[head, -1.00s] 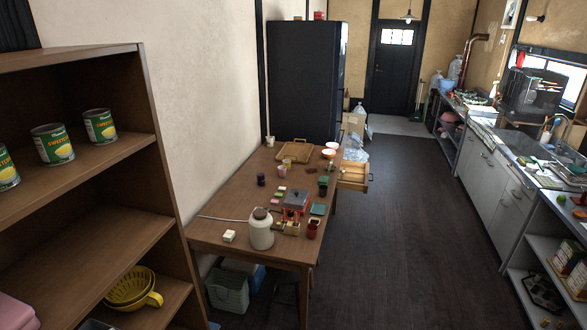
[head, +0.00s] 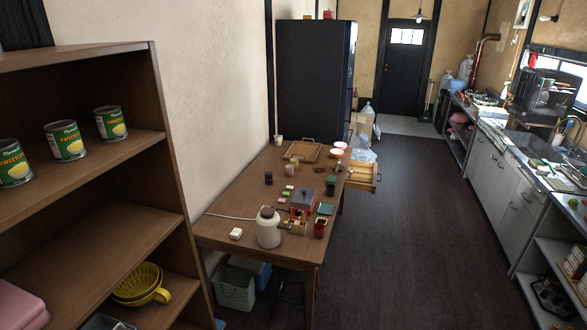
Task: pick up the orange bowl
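A small orange bowl (head: 337,153) sits on the far right part of the brown wooden table (head: 230,238), close to its right edge. A paler, pinkish-white bowl (head: 340,145) stands just behind it. The bowls are small in the head view, so their insides are hard to make out. Neither of my grippers shows in the head view.
A wooden tray (head: 303,150) lies left of the bowls. A drawer (head: 363,174) juts out from the table's right side. A white jar (head: 268,228) stands at the near end. A shelf unit (head: 172,155) stands close on the left. The dark floor (head: 410,235) right of the table is clear.

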